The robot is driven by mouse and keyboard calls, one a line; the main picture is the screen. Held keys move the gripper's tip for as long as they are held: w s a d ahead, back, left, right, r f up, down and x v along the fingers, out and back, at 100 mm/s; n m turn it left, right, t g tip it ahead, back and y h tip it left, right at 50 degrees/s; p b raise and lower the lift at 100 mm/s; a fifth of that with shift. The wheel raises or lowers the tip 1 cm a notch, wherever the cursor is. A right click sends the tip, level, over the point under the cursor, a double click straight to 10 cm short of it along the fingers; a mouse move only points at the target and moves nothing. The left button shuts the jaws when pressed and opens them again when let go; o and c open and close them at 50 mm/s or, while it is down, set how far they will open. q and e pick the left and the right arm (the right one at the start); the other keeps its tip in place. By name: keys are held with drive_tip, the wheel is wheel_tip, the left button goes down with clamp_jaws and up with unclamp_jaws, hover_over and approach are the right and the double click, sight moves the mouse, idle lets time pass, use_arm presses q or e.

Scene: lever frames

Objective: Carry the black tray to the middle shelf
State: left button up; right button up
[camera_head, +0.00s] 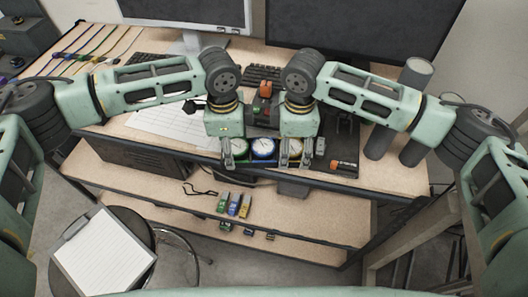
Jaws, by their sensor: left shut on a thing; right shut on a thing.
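A blue-rimmed gauge (263,148) sits in the middle, with lighter dials at either side partly behind the fingers. My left gripper (235,154) is shut on the left part of the tray, and my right gripper (295,153) on the right part. Most of the tray is hidden by gauges and grippers. The middle shelf (300,213) is the wooden board below the desk top, holding small green, blue and yellow items (233,205).
The desk top (395,178) bears white sheets (165,122), a keyboard, monitors (365,25) and dark cylinders (378,142). A dark unit with an orange part (345,165) lies right of my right gripper. A stool with a clipboard (103,252) stands at lower left.

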use_arm(q)
drive_tip(key=c, duration=0.5)
use_arm(e)
drive_tip(key=c, duration=0.5)
use_arm(q)
drive_tip(key=shift+r, duration=0.2)
use_arm(e)
drive_tip(key=shift+w+r, duration=0.1)
